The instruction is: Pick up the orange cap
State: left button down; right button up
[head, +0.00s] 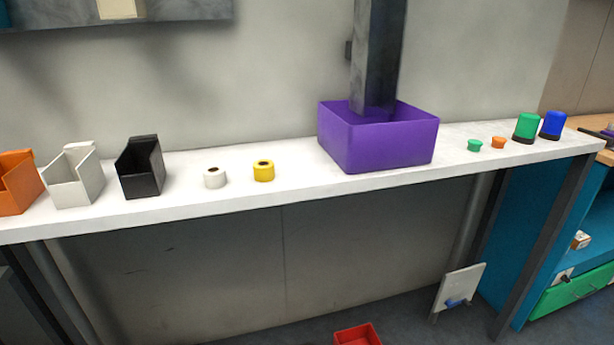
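The orange cap (498,142) is small and round and sits on the right part of the long white table (250,202). A small green cap (474,145) sits just to its left. A larger green cup-shaped object (525,128) with a dark base stands to its right, with a similar blue one (553,125) beyond it. Neither of my grippers shows in the head view.
A purple box (390,146) stands mid-table, with a grey post rising at it. A yellow roll (263,171), a white roll (215,178) and black (140,170), white (72,178) and orange (18,185) bins stand left. A red bin (358,335) is on the floor.

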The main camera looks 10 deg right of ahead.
aim_at(498, 143)
jog(key=z, duration=0.45)
jog(key=k+z, duration=0.15)
jog(key=z, duration=0.3)
jog(key=k+z, duration=0.1)
jog(key=z, duration=0.35)
jog(key=i+l+u, duration=0.35)
jog(key=i, duration=0.35)
jog(key=i+l+u, duration=0.4)
jog(key=i+l, duration=0.15)
jog(key=i, duration=0.1)
